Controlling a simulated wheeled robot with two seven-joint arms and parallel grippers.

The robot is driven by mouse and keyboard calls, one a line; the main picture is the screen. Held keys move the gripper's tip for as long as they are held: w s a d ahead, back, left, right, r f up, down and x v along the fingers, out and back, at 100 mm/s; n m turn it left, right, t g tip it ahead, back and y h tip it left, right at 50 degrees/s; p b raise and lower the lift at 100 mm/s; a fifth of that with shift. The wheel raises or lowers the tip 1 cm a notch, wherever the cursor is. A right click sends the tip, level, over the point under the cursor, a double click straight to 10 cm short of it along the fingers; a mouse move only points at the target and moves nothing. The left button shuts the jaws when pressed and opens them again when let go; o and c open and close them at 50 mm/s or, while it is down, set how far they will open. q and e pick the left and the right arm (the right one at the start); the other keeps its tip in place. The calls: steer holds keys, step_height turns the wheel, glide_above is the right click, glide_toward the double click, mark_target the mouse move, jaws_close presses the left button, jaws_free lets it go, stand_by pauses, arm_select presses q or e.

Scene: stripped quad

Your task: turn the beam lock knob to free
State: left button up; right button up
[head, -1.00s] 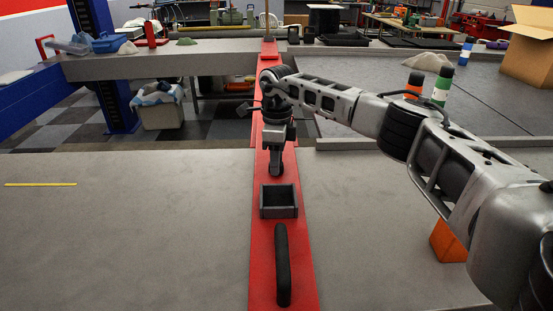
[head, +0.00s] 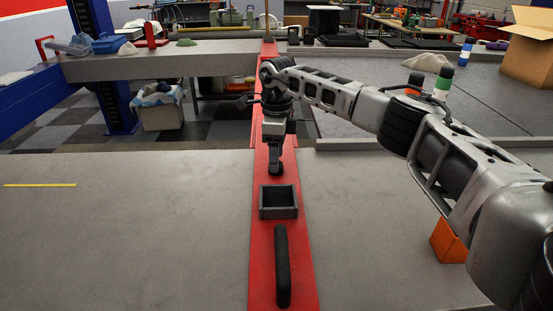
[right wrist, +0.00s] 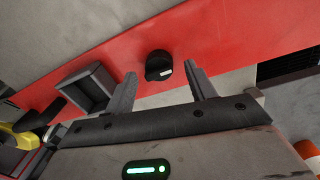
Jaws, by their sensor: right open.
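The red beam (head: 262,232) runs away from me down the middle of the head view. In the right wrist view it crosses as a red band (right wrist: 215,50). The knob (right wrist: 158,66) is a short dark cylinder with a small white mark, on the red band. My right gripper (right wrist: 160,85) is open, its two fingers apart with the knob just beyond the gap between their tips. Nothing is held. In the head view the right gripper (head: 276,170) points down over the beam, and I cannot make out the knob there. My left gripper is not in view.
A dark open-topped box (head: 278,214) and a black handle (head: 282,265) sit on the beam, nearer than the gripper. Grey tables flank the beam. An orange block (head: 448,243) is under my right arm. A green-white bottle (head: 442,84) and a cardboard box (head: 526,62) stand at right.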

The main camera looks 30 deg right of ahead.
step_height(320, 180, up, 14)
steer(key=shift+w+d+r+b, duration=0.15)
steer(key=shift+w+d+b, duration=0.1)
steer(key=shift+d+b, duration=0.05)
stand_by(0.4)
